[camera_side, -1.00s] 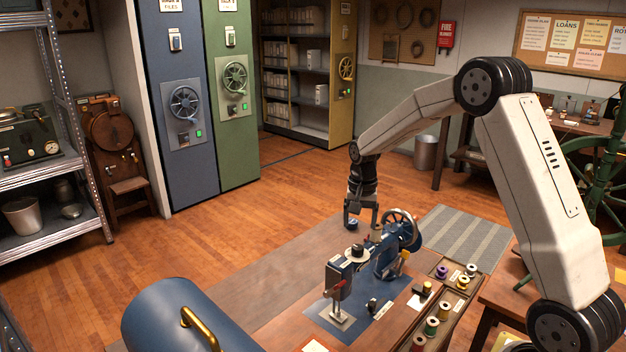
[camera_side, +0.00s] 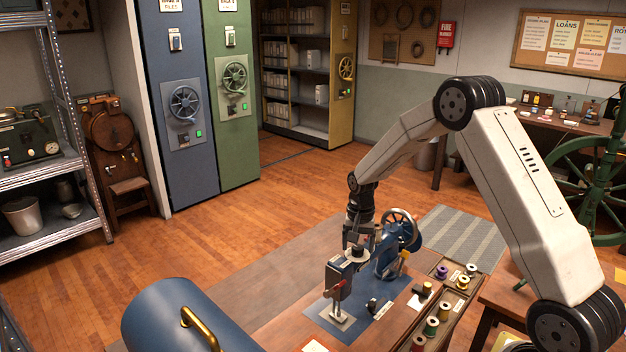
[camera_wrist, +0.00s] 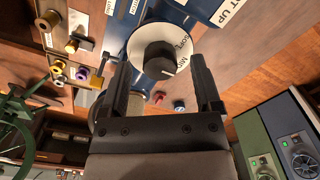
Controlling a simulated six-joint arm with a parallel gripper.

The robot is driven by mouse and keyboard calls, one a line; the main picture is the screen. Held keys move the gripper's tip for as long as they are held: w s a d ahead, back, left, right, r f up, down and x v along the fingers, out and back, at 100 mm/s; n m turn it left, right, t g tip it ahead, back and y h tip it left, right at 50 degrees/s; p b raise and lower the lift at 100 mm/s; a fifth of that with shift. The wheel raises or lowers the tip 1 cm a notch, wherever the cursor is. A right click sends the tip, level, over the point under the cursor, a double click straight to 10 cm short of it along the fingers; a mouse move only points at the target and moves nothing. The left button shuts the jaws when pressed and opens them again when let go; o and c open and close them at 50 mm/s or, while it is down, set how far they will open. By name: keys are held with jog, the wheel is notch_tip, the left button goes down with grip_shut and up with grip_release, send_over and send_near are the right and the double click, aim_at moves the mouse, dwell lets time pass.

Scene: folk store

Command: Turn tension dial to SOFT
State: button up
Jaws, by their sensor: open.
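The tension dial (camera_wrist: 160,57) is a black knob on a white disc with lettering on top of the blue sewing machine (camera_side: 392,258). In the side view the dial (camera_side: 356,254) sits on the machine's head, just below my gripper (camera_side: 359,243). In the wrist view my gripper (camera_wrist: 160,72) is open, with one finger on each side of the knob. A handwheel (camera_side: 399,222) stands at the machine's right end.
A wooden tray (camera_side: 452,297) with several thread spools lies to the right of the machine. A blue cylindrical case (camera_side: 165,318) with a brass handle is at the front left. The wooden tabletop (camera_side: 290,318) left of the machine is mostly clear.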

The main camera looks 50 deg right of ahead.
jog(key=shift+f, duration=0.25)
grip_shut()
jog(key=shift+n, duration=0.3)
jog(key=n, duration=1.1)
dwell(0.4)
jog(key=shift+n, duration=0.3)
